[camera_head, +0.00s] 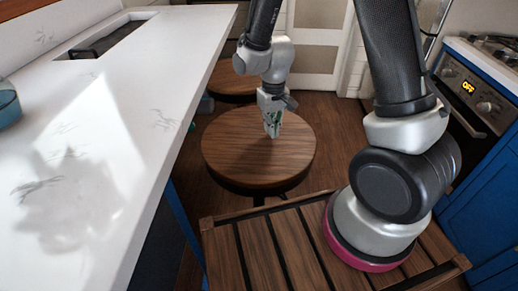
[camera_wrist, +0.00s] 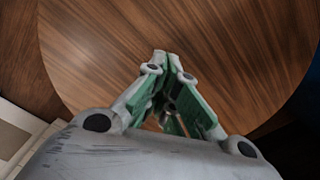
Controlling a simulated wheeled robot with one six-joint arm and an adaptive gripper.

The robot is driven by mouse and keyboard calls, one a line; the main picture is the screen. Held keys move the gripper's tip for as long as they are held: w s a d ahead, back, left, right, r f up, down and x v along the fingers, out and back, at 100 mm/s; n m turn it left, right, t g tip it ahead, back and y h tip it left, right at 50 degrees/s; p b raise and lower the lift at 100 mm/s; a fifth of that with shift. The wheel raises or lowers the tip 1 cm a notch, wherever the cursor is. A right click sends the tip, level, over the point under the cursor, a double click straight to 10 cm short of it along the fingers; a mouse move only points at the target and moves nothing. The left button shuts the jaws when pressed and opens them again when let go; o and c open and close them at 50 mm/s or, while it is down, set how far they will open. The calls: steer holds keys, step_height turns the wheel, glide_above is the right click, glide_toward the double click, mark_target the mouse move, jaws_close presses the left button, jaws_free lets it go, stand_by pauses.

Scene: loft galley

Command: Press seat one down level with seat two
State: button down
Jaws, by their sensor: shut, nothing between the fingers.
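A round wooden stool seat (camera_head: 245,158) stands in the middle of the head view, beside the white counter. A second round wooden seat (camera_head: 228,80) stands behind it, partly hidden by my arm. I cannot tell which is seat one from any label. My gripper (camera_head: 272,134) is shut and empty, pointing down over the nearer seat. Its tips look at or close above the seat's surface; I cannot tell if they touch. In the wrist view the nearer seat (camera_wrist: 230,50) fills most of the picture behind the shut fingers (camera_wrist: 162,58).
The white counter (camera_head: 110,110) runs along the left, with a blue-green bowl (camera_head: 8,104) at its edge. A blue oven unit (camera_head: 478,110) reading OFF stands at right. Wooden floor (camera_head: 335,125) is clear between the nearer seat and the oven side.

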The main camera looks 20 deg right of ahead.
mark_target(271, 139)
steer(key=shift+f, duration=2.4)
steer(key=shift+r, duration=3.55)
